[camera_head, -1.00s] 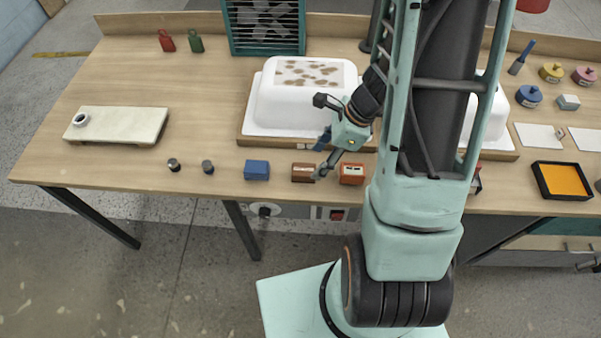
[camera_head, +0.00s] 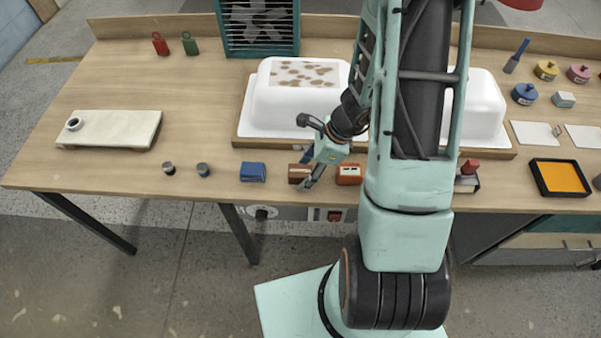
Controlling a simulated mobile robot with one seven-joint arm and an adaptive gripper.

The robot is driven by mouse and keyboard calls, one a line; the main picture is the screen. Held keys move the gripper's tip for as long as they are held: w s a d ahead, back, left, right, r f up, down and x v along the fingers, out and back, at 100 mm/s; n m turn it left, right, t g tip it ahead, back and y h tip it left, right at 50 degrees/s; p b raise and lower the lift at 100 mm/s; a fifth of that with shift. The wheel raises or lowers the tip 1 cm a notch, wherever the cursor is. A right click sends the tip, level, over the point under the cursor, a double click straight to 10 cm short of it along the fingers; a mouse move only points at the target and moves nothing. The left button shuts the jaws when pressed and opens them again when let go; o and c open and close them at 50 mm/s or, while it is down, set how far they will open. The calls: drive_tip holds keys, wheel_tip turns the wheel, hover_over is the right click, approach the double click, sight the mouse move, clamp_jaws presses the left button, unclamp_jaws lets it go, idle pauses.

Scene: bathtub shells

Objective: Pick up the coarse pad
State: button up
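Three small pads or blocks lie in a row along the table's front edge: a blue one (camera_head: 253,172), a brown one (camera_head: 298,173) and an orange one (camera_head: 348,174). No label tells me which is the coarse pad. My gripper (camera_head: 305,172) is low at the brown block, coming from its right. One finger shows on the near side and a bluish one on the far side, spread apart. The brown block's right end is partly hidden by the gripper. I cannot tell whether the fingers touch it.
A white tub shell (camera_head: 295,100) stands just behind on a wooden board; a second shell (camera_head: 485,105) is partly behind my arm. Two small dark cylinders (camera_head: 186,169) stand left of the blue block. An orange tray (camera_head: 560,178) lies at right.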

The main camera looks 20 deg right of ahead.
sight(301, 170)
drive_tip(key=c, duration=1.1)
drive_tip(key=shift+c, duration=0.2)
drive_tip(key=shift+r, duration=0.1)
drive_tip(key=shift+r, duration=0.5)
wheel_tip(301, 170, up, 3)
drive_tip(key=shift+f, duration=0.2)
drive_tip(key=s+d+r, duration=0.9)
drive_tip(key=s, duration=0.1)
drive_tip(key=shift+s+d+r+p, duration=0.15)
drive_tip(key=shift+s+p, duration=0.15)
drive_tip(key=shift+p, duration=0.15)
